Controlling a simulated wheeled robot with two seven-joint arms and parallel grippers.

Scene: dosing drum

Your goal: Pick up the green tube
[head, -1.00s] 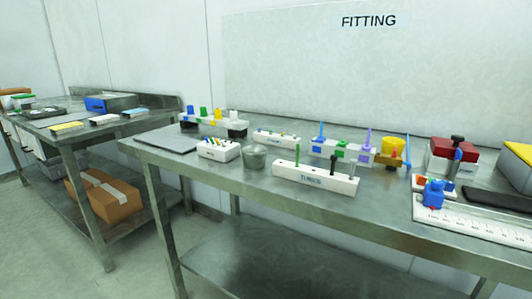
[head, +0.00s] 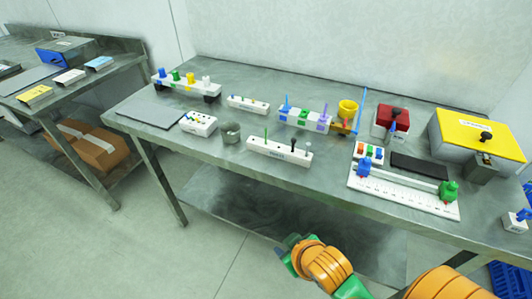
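A thin green tube (head: 266,135) stands upright at the left end of a white block (head: 278,150) near the front of the bench. My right arm shows at the bottom, orange and green. Its far end, with the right gripper (head: 290,246), is low in front of the bench edge, well short of the tube. Its fingers are too unclear to tell open from shut. My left gripper is out of view.
Left of the block stands a grey cup (head: 231,133). Behind it is a rack with blue, green and purple squares (head: 304,119), beside a yellow cup (head: 347,110). A white ruled fixture (head: 400,193) lies to the right. The bench front edge lies between gripper and block.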

